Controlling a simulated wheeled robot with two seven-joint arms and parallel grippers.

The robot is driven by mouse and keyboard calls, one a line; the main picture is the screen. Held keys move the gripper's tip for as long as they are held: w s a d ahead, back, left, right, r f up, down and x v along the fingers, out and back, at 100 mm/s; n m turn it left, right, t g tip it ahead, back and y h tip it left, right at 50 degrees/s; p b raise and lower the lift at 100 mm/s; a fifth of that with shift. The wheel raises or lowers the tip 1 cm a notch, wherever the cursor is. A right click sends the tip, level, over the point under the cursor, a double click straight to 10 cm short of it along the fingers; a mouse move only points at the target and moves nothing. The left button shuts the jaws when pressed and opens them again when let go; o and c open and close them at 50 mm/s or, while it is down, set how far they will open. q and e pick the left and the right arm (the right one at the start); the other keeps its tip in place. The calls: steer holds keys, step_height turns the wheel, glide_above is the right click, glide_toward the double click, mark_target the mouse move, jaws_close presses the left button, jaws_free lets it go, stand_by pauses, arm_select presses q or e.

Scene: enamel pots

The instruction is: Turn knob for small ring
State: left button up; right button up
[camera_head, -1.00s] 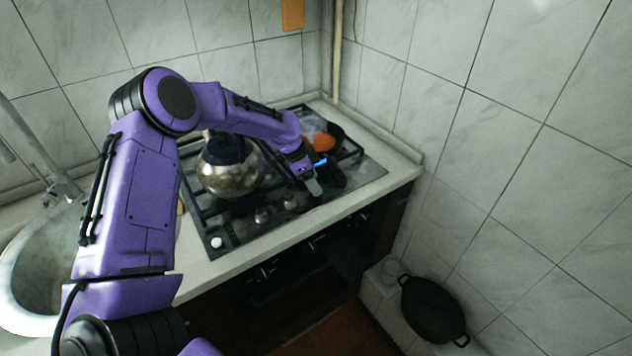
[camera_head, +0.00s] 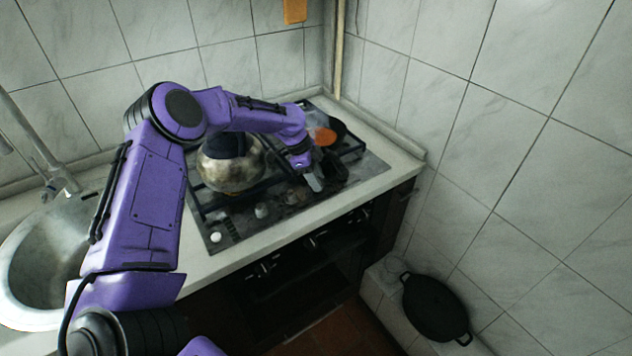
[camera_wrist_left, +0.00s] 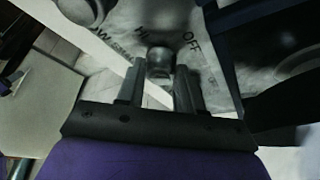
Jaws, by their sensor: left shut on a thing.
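The stove (camera_head: 237,229) is set in the counter, with several knobs along its front edge. In the left wrist view a dark round knob (camera_wrist_left: 160,60) sits between the two fingers of my left gripper (camera_wrist_left: 159,78), on a plate marked HI and OFF. The fingers are shut on this knob. In the head view my left gripper (camera_head: 315,183) reaches down to the right part of the stove's front edge, and the knob there is hidden. Which burner it serves cannot be read. My right gripper is out of view.
A metal kettle (camera_head: 230,172) stands on the stove, left of my gripper. An orange-filled pan (camera_head: 325,137) sits behind it. A sink (camera_head: 45,250) is at the left. A black pot (camera_head: 436,308) stands low at the right, by the tiled wall.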

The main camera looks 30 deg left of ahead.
arm_select(q)
steer(key=shift+r+m, duration=0.1)
steer(key=shift+m, duration=0.2)
steer(key=o, duration=1)
steer(key=b+v, duration=0.1)
steer(key=v, duration=0.9)
steer(key=shift+r+b, duration=0.25)
steer(key=shift+b, duration=0.05)
